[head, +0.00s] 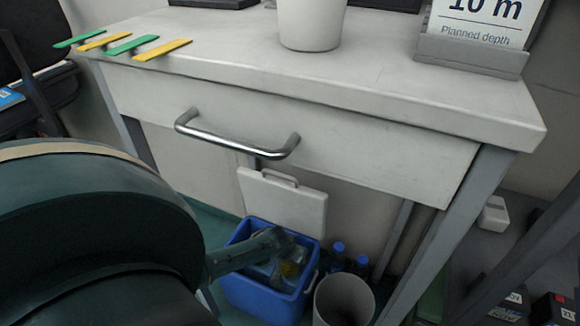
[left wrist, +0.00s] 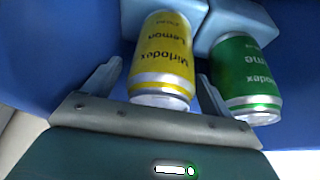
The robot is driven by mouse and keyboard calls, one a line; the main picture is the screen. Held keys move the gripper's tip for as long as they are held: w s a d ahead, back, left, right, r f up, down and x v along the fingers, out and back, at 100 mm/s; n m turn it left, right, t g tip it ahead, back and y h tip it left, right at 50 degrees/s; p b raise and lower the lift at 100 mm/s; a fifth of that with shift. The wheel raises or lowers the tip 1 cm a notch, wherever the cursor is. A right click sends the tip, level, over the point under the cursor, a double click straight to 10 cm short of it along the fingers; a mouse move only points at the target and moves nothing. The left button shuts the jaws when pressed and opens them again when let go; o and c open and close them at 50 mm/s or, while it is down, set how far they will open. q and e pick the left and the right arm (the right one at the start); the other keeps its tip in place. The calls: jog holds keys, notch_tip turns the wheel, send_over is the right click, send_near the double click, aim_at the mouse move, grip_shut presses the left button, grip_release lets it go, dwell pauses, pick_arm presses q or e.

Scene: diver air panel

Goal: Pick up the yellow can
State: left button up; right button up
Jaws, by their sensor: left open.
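The yellow can (left wrist: 165,55), labelled Lemon, lies between the two spread fingers of my left gripper (left wrist: 159,72) in the left wrist view. The fingers are open on either side of it, and I cannot tell whether they touch it. A green can (left wrist: 245,75) is beside it, just right of the right finger. In the head view my left gripper (head: 280,244) reaches down into an open blue cooler box (head: 258,294). My right gripper is not in view.
Light blue blocks (left wrist: 235,20) are close to the cans. The cooler's white lid (head: 285,204) stands open behind it. A bin (head: 343,300) and blue-capped bottles (head: 338,250) are to its right. A desk with a drawer handle (head: 235,143) overhangs the cooler.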

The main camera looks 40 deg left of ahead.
pick_arm(q)
jog(key=shift+c, duration=0.6)
jog(key=c, duration=1.2)
